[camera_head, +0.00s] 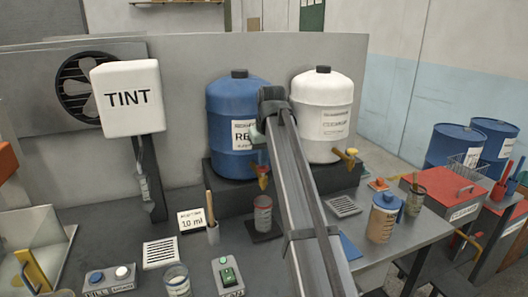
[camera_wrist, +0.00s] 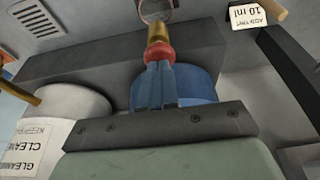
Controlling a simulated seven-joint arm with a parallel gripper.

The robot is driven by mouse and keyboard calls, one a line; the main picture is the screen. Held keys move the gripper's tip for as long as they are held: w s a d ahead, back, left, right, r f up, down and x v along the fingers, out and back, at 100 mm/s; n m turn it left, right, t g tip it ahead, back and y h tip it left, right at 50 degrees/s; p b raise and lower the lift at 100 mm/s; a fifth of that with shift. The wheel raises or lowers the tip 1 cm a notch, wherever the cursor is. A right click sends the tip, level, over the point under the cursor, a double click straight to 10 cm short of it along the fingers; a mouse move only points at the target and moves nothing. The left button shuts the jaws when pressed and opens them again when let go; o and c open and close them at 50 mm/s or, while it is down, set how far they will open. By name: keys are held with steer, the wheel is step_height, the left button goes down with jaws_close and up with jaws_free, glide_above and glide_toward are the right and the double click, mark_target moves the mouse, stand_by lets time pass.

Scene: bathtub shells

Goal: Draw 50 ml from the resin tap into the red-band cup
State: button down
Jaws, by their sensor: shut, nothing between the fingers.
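The blue resin drum (camera_head: 236,105) stands on a dark block, its label partly hidden by my arm. Its brass tap (camera_head: 263,182) with a red collar points down above the red-band cup (camera_head: 263,214), a greyish cup on a dark pad. In the wrist view, my gripper (camera_wrist: 160,68) is shut and empty, its fingertips at the red part (camera_wrist: 158,54) of the tap; I cannot tell whether they touch it. The brass spout (camera_wrist: 157,33) and the cup's reddish rim (camera_wrist: 155,18) show beyond. In the head view, the fingertips are hidden behind my arm.
A white cleaner drum (camera_head: 323,105) with a yellow tap stands to the right. A 10 ml card (camera_head: 192,220) and a holder with a wooden stick (camera_head: 212,230) stand left of the cup.

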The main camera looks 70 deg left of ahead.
mark_target(264, 168)
steer(key=shift+f, duration=0.1)
steer(key=shift+f, duration=0.8)
steer(key=shift+d+f, duration=0.2)
steer(key=shift+f, duration=0.2)
steer(key=shift+s+f, duration=0.1)
steer(key=shift+d+f, duration=0.1)
steer(key=shift+d, duration=0.1)
stand_by(2.6)
steer(key=shift+a+r, duration=0.1)
steer(key=shift+r, duration=0.3)
steer(key=a+v, duration=0.1)
steer(key=v, duration=1.3)
steer(key=shift+a+r, duration=0.2)
steer(key=shift+r, duration=0.25)
